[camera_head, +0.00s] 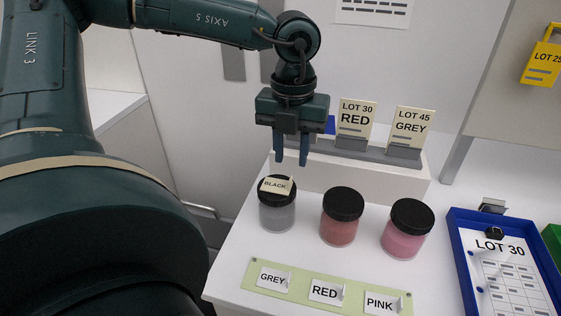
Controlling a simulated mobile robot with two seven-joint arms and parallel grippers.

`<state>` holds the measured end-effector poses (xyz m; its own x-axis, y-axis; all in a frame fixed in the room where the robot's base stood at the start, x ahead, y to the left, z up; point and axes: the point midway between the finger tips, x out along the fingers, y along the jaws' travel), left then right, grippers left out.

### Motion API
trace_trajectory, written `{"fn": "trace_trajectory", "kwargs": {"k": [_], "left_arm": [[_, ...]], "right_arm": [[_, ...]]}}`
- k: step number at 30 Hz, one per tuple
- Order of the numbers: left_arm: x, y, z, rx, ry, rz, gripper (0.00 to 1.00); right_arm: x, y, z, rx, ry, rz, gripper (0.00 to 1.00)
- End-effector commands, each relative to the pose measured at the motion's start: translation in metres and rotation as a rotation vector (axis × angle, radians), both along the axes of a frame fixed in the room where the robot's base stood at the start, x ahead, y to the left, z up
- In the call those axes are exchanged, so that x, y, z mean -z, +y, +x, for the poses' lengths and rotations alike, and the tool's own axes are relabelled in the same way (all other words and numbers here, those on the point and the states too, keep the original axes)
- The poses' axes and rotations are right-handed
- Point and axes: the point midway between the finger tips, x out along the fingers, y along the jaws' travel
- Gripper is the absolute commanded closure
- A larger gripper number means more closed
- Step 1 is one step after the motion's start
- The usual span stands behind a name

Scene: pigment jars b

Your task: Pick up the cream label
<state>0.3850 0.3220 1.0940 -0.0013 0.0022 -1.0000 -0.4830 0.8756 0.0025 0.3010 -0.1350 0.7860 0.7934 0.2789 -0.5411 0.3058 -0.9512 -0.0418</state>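A cream label (276,186) reading BLACK lies on the black lid of the left jar (277,216), whose contents look grey. A small upright tab seems to stand at its right end. My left gripper (291,162) points down just above and slightly behind the label, as far as I can tell. Its two fingers are apart with nothing visible between them. My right gripper is out of view.
A red jar (340,228) and a pink jar (403,240) stand to the right. A green strip (262,297) with white GREY, RED and PINK labels lies in front. Behind, a rack (365,152) holds LOT cards. A blue tray (461,252) is at right.

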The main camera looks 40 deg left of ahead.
Motion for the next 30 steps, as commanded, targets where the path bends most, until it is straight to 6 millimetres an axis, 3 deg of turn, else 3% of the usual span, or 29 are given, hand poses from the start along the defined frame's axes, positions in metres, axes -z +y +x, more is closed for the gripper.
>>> {"fn": "trace_trajectory", "kwargs": {"k": [5, 15, 24, 30], "left_arm": [[0.011, 0.000, -0.001, 0.000, 0.003, -0.003, 0.71], [0.054, -0.001, -0.003, 0.000, 0.003, -0.001, 0.71], [0.058, -0.001, -0.002, 0.000, -0.001, -0.003, 0.71], [0.058, -0.001, -0.002, 0.000, -0.001, -0.003, 0.87]], "right_arm": [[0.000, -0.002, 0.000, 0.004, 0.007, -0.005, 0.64], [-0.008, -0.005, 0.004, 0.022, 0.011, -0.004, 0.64], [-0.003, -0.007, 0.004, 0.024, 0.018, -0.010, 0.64], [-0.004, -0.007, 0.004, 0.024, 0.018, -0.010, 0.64]]}}
